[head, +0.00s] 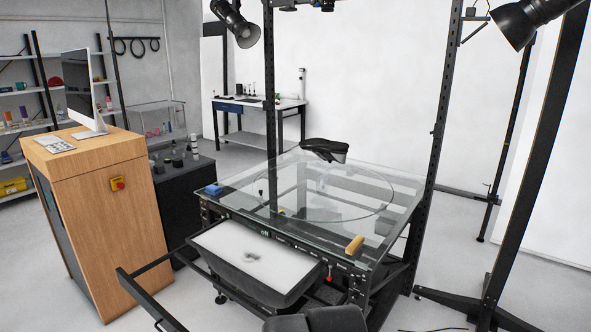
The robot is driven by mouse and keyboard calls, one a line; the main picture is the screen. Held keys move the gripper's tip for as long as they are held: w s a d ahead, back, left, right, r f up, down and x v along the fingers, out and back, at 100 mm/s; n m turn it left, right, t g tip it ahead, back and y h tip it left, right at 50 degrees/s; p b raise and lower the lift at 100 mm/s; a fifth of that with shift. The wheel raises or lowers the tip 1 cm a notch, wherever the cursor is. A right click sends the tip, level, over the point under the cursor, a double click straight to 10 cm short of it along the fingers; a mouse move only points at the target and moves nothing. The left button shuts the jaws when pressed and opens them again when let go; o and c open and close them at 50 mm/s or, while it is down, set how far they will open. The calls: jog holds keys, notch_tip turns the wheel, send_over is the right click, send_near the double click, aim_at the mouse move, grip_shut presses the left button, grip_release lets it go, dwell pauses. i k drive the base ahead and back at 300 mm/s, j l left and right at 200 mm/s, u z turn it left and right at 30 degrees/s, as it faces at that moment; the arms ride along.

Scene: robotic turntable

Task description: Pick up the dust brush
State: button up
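A small tan, block-shaped object (354,245), which looks like the dust brush, lies on the front right corner of the glass turntable table (300,228). Its bristles cannot be made out at this size. It is clear of the other objects on the glass. My gripper is not in view. Dark grey rounded shapes at the bottom edge may be part of my arm, but I cannot tell.
A blue item (213,189) lies at the table's left corner. A white-topped tray (240,237) juts out in front. Black uprights (428,130) frame the table. A wooden cabinet (95,180) stands left.

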aim_at(356, 245)
jog(key=i+l, duration=0.15)
jog(key=i, duration=0.45)
jog(key=i+l+z, duration=0.1)
jog(key=i, duration=0.55)
jog(key=l, duration=0.05)
